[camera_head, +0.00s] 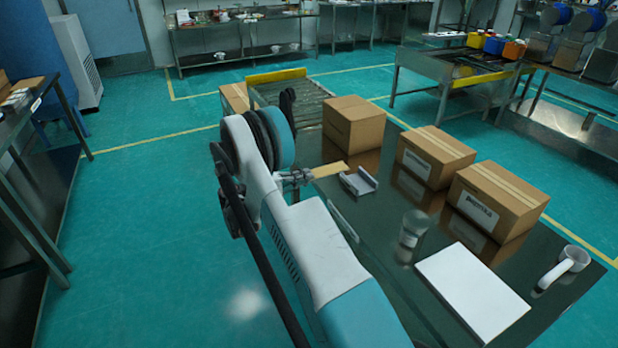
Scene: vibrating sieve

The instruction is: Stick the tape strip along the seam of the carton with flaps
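My gripper (303,176) is at the table's left edge, small in view and partly hidden by my arm. It appears shut on one end of a flat tan tape strip (331,169), which sticks out to the right, just above the table. A brown carton (352,132) stands behind and to the right of the strip, apart from it; no pale tape line shows on its top. Two more cartons, one in the middle (430,166) and one at the right (488,213), have a pale band along the top. I cannot make out raised flaps on any carton.
A grey holder (358,182) sits close to the strip. A clear cup (413,228), a white flat panel (472,290) and a white mug (566,265) occupy the table's near right part. A roller conveyor (290,97) with another carton (235,98) is behind.

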